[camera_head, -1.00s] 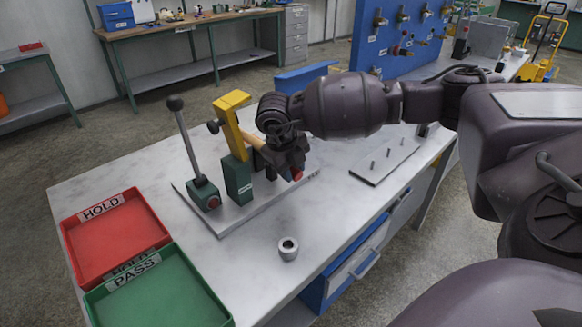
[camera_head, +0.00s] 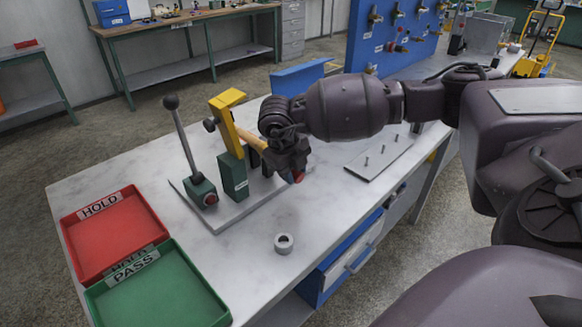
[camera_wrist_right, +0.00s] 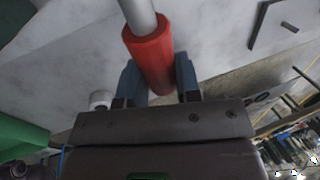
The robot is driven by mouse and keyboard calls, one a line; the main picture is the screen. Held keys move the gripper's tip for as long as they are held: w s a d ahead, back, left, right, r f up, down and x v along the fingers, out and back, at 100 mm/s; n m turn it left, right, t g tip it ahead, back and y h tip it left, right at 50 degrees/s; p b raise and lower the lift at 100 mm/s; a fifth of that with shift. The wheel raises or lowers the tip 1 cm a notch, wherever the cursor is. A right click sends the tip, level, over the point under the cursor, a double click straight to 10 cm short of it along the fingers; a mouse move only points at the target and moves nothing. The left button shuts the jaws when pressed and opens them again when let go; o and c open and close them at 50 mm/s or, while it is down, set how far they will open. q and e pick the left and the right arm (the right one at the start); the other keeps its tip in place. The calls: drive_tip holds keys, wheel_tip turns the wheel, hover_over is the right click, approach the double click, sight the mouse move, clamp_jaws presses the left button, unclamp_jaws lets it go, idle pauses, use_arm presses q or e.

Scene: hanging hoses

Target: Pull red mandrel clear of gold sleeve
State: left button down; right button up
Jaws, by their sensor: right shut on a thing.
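The gold sleeve (camera_head: 250,139) shows in the head view as a tan-gold tube between the yellow clamp arm (camera_head: 226,125) and my right gripper (camera_head: 290,163). The red mandrel's end (camera_head: 298,176) peeks out below that gripper. In the right wrist view the red mandrel (camera_wrist_right: 150,50) lies between the blue-grey fingers of my right gripper (camera_wrist_right: 157,65), which is shut on it. A grey rod (camera_wrist_right: 139,14) runs out of the red part toward the top edge. Whether the mandrel is still inside the sleeve is hidden by the gripper. My left gripper is out of view.
The clamp fixture has a green block (camera_head: 233,178) and a black-knobbed lever (camera_head: 182,140). A red HOLD tray (camera_head: 118,245) and green PASS tray (camera_head: 165,295) stand at the left. A grey ring (camera_head: 284,243) and a pegged plate (camera_head: 380,158) lie on the bench.

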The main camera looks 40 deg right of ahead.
drive_tip(key=shift+s+p, duration=0.3)
drive_tip(key=shift+s, duration=0.4)
drive_tip(key=shift+s+d+f+p, duration=0.15)
drive_tip(key=shift+s+p, duration=0.15)
drive_tip(key=shift+s, duration=0.35)
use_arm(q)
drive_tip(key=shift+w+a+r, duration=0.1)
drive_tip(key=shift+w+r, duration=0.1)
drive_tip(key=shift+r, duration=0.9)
use_arm(e)
drive_tip(key=shift+s+f, duration=0.15)
drive_tip(key=shift+s, duration=0.2)
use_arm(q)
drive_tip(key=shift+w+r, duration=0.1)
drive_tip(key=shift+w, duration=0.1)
